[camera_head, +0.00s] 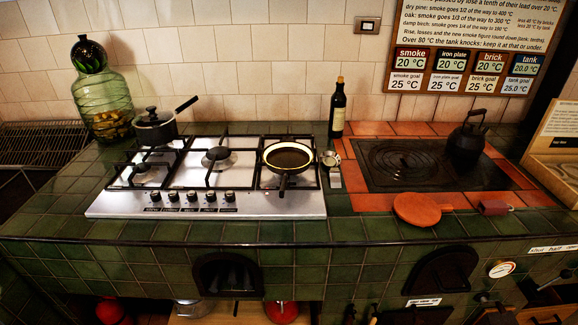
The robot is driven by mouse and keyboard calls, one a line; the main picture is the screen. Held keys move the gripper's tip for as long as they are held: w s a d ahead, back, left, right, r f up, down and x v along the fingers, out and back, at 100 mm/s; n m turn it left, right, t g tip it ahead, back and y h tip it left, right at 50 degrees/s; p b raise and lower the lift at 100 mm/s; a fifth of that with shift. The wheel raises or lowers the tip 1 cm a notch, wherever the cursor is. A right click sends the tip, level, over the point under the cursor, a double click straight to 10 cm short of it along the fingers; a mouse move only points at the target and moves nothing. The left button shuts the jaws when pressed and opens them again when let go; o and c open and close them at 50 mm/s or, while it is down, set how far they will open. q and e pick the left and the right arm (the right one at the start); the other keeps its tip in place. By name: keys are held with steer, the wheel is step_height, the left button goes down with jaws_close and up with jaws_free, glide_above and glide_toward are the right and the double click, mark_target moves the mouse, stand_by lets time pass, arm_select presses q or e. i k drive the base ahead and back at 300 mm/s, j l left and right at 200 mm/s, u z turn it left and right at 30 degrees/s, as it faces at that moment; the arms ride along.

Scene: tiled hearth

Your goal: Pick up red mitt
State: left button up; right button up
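No thing shows clearly as a red mitt. A small dull-red item (495,207) lies at the front right edge of the hearth top, just right of a round orange-red board (417,208); its shape is too small to tell. Below the counter, a bright red rounded thing (110,310) shows at the lower left, partly cut off by the frame. Another red thing (282,312) sits low in the middle, also cut off. Neither of my grippers shows in the head view.
A gas hob (205,203) holds a dark pot (155,127) and a frying pan (287,157). A black kettle (466,142) stands on the dark hotplate (400,180). A bottle (338,108) and a glass jar (103,100) stand at the back. The front tiles (200,230) are clear.

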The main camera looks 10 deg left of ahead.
mark_target(486, 208)
steer(key=i+l+z, duration=0.2)
steer(key=i+l, duration=0.6)
